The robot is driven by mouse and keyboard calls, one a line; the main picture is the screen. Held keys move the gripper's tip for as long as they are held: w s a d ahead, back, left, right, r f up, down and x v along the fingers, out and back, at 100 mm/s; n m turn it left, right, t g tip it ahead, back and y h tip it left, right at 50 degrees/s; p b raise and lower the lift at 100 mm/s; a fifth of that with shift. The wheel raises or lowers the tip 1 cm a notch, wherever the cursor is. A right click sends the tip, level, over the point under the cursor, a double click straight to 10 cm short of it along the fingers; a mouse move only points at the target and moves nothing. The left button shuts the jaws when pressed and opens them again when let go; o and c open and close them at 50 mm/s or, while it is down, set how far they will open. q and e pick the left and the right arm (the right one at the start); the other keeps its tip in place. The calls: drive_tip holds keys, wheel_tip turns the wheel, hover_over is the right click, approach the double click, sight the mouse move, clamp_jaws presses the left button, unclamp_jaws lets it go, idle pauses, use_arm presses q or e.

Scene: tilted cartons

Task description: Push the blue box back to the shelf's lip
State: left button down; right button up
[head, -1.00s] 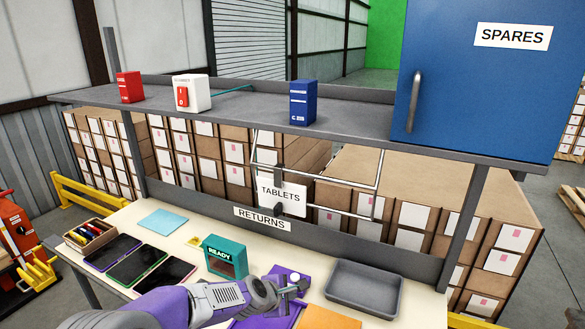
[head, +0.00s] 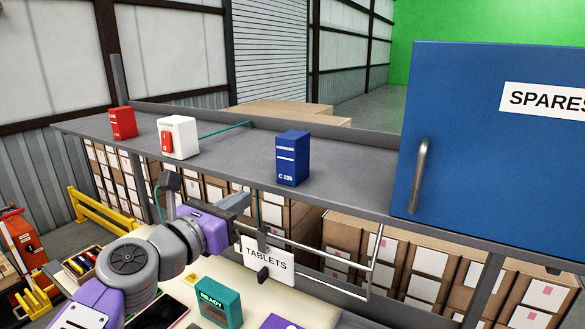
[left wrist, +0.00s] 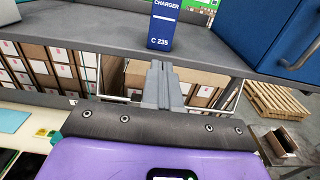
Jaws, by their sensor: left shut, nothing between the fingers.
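The blue box (head: 292,159) stands upright near the front edge of the grey shelf (head: 235,165). The shelf's raised back lip (head: 345,146) runs behind it, with bare shelf between. In the left wrist view the blue box (left wrist: 164,25) shows its lettered front, with its top cut off. My left gripper (head: 245,197) is shut and empty, in front of and below the shelf edge, to the lower left of the box and apart from it. In the left wrist view its closed fingers (left wrist: 155,72) point toward the box. My right gripper is not in view.
A white box with a red switch (head: 178,138) and a red box (head: 122,123) stand further left on the shelf. A blue SPARES cabinet (head: 480,150) stands at the right. A TABLETS sign (head: 268,262) and wire rack hang below the shelf. A teal cable (head: 225,130) lies behind the white box.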

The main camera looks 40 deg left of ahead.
use_arm(q)
approach(284, 171)
drive_tip(key=w, duration=0.7)
drive_tip(key=shift+a+r, duration=0.1)
drive_tip(key=shift+a, duration=0.2)
